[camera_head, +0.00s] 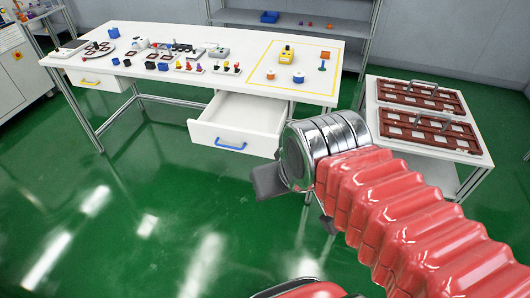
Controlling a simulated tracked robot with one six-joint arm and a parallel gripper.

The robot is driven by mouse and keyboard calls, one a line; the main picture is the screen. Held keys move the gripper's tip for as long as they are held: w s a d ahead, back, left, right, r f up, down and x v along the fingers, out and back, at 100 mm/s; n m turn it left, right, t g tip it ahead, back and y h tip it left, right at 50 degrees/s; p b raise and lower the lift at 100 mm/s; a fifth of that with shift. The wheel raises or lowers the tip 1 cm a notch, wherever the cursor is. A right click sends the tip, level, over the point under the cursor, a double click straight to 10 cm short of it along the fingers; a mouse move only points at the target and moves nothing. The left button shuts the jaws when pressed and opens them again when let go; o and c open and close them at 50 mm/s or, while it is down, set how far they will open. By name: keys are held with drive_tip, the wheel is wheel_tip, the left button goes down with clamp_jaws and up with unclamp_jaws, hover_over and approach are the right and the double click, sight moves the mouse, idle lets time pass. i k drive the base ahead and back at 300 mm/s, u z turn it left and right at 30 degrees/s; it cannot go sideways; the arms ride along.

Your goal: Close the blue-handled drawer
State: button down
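The blue-handled drawer (214,127) is a white drawer under the long white table, pulled well out towards me. Its blue handle (230,145) is on the front panel and the open top shows. My gripper (268,187) is at the end of my red, ribbed arm, in front and to the right of the drawer in the picture. Only a dark part of it shows past the silver wrist. It appears apart from the handle, and its fingers cannot be made out clearly.
The white table (140,88) carries many small parts. A yellow-handled drawer (92,83) at left looks shut. A side table (440,157) with two brown trays stands at right. Grey shelves (330,33) are behind. The green floor in front is clear.

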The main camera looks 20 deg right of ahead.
sight(248, 124)
drive_tip(key=i, duration=1)
